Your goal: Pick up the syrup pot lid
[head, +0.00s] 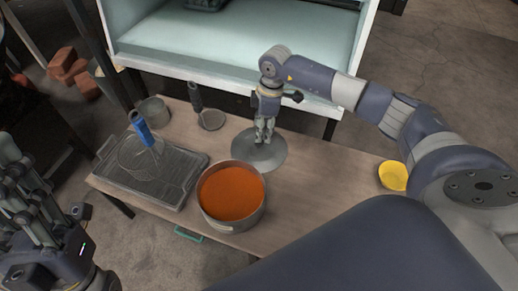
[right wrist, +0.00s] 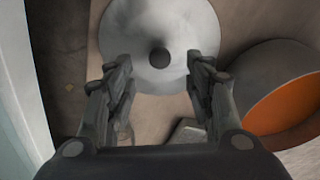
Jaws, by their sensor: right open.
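The syrup pot lid (head: 259,153) is a round grey metal disc lying on the wooden table, behind and right of the pot. In the right wrist view the lid (right wrist: 190,30) shows with its dark round knob (right wrist: 159,57). My right gripper (head: 263,138) is above the lid, pointing down. In the right wrist view its open fingers (right wrist: 159,65) stand on either side of the knob, with a gap on both sides. The syrup pot (head: 204,212) is uncovered and holds orange syrup (head: 232,192). My left gripper (head: 20,175) is off the table at the lower left; its jaw state is unclear.
A dark tray (head: 187,157) with a blue-handled whisk (head: 140,128) is at the table's left. A small metal pot (head: 154,111) and a dark-handled strainer (head: 210,119) stand behind. A yellow bowl (head: 393,176) is at right. A white cabinet (head: 225,78) borders the table's back.

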